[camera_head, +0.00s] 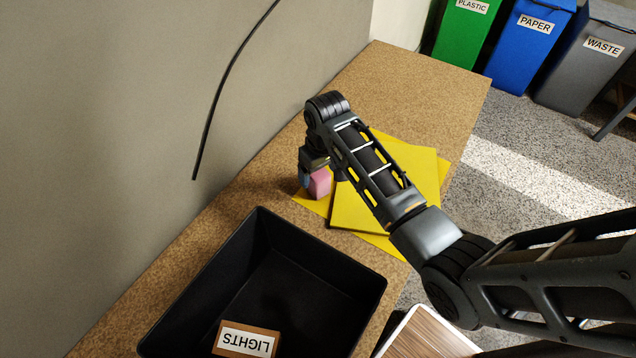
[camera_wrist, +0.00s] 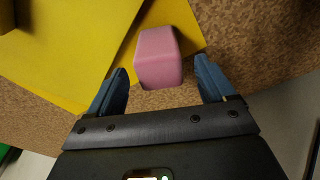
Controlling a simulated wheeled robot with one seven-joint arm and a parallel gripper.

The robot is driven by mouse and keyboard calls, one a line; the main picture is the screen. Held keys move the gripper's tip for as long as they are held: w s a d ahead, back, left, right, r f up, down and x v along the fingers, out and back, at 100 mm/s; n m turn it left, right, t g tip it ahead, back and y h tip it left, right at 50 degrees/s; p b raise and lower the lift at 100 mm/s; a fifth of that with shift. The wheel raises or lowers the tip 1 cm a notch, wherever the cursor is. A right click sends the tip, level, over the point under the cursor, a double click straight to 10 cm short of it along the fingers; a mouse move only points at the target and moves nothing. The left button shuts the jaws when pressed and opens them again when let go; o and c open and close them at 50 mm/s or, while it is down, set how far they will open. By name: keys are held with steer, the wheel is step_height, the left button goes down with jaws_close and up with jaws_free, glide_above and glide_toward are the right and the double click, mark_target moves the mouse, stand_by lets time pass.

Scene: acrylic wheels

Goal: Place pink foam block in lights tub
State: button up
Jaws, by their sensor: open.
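The pink foam block (camera_head: 320,182) rests on a yellow sheet on the cork-coloured bench. It also shows in the wrist view (camera_wrist: 158,56), ahead of and between the fingers. My gripper (camera_wrist: 161,80) is open, with one blue finger on each side of the block and a visible gap to each. In the head view my gripper (camera_head: 309,178) is partly hidden by my arm. The lights tub (camera_head: 372,303) is a black open box at the front of the bench, with a label reading LIGHTS (camera_head: 246,340) that appears upside down.
A yellow square board (camera_head: 420,165) lies on the bench right of the block, partly behind my arm. A grey wall (camera_head: 120,120) borders the bench on the left. Green, blue and grey bins (camera_head: 530,45) stand beyond the far end. The far bench top (camera_head: 400,85) is clear.

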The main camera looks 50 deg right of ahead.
step_height(320, 180, down, 3)
steer(key=shift+w+f, duration=0.1)
steer(key=shift+w, duration=0.05)
steer(key=c, duration=1.1)
